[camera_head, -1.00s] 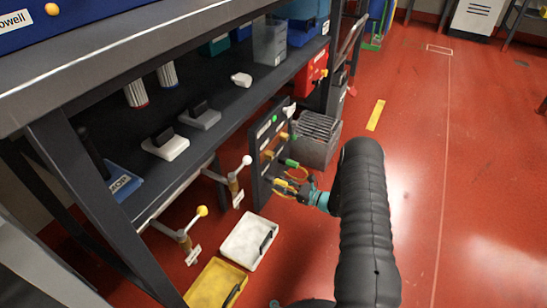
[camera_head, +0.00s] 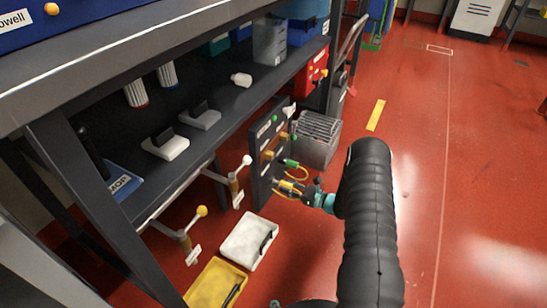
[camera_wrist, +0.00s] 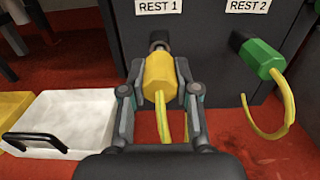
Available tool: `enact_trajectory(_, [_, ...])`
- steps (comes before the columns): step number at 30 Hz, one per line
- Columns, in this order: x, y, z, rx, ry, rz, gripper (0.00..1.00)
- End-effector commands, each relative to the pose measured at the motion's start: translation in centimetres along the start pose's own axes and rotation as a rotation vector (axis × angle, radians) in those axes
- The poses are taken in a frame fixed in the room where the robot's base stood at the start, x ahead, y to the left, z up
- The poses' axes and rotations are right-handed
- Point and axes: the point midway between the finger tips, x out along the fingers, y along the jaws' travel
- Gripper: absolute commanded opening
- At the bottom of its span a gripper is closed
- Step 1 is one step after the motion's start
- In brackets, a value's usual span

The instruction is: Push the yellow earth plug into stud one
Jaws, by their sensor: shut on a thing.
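My gripper (camera_wrist: 158,95) is shut on the yellow earth plug (camera_wrist: 158,75), with a finger on each side of it. The plug's dark front end points at the dark panel (camera_wrist: 200,50), just below the REST 1 label (camera_wrist: 158,6). I cannot tell whether it touches there. A yellow cable (camera_wrist: 160,118) hangs from the plug's back. In the head view the plug (camera_head: 290,187) is low on the panel (camera_head: 258,180), with my gripper (camera_head: 306,195) to its right. A green plug (camera_wrist: 262,60) with a yellow-green cable sits below the REST 2 label (camera_wrist: 248,6). Stud one is not legible.
A white tray (camera_head: 236,250) and a yellow tray (camera_head: 205,285) lie left of my gripper. A grey ribbed bin (camera_head: 318,135) stands behind the panel. The shelf (camera_head: 215,140) runs along the left. The red floor on the right is clear.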

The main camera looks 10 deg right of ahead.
Motion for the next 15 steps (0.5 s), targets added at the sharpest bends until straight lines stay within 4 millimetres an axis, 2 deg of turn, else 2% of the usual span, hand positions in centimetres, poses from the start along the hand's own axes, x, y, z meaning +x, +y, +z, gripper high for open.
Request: enact_trajectory(15, [-1.10, 0.01, 0.02, 0.000, 0.000, 0.000, 0.00])
